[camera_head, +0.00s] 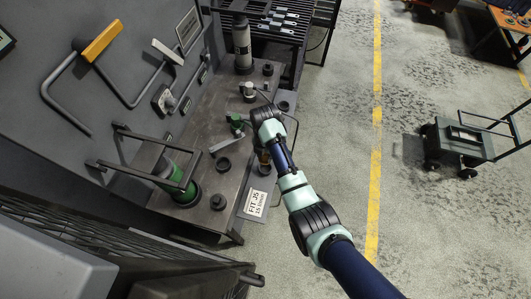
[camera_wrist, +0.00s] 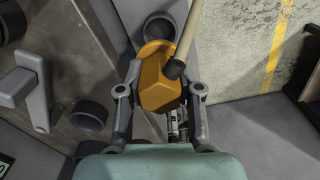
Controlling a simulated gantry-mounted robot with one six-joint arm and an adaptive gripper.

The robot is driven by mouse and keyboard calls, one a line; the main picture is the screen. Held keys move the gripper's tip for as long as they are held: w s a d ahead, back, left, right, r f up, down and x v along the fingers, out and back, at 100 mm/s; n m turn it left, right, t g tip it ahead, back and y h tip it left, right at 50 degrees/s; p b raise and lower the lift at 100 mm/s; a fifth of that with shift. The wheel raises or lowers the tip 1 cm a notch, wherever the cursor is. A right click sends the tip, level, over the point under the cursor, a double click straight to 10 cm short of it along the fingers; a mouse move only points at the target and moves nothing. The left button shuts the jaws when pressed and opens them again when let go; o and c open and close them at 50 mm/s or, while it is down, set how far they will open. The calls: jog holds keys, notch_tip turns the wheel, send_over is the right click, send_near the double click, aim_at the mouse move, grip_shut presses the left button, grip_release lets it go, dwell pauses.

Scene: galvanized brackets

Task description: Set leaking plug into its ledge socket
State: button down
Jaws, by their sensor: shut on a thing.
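An orange, faceted plug (camera_wrist: 158,82) with a dark-capped pale rod is between the fingers of my gripper (camera_wrist: 160,92) in the wrist view. My gripper is shut on it. A dark round socket (camera_wrist: 157,22) shows just beyond the plug, partly covered by its orange top; I cannot tell whether they touch. In the head view my gripper is mostly hidden by my wrist over the right side of the ledge (camera_head: 203,120). An orange-brown patch (camera_head: 263,157) shows beside my arm, too small to identify surely.
Several dark round sockets stand on the ledge, one (camera_head: 223,165) left of my arm. A grey lever (camera_wrist: 36,92) stands left of my gripper. A green cylinder (camera_head: 180,175) sits under a metal frame. A sign (camera_head: 256,203) hangs at the ledge's front.

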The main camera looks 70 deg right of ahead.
jog(key=shift+f+b, duration=2.1)
jog(key=shift+b, duration=0.2)
jog(key=shift+r+p, duration=0.15)
jog(key=shift+p, duration=0.7)
jog(key=shift+f, duration=0.2)
jog(key=shift+f+b, duration=1.25)
jog(key=shift+f, duration=0.65)
jog(key=c, duration=0.7)
grip_release()
jog(key=shift+r, duration=0.1)
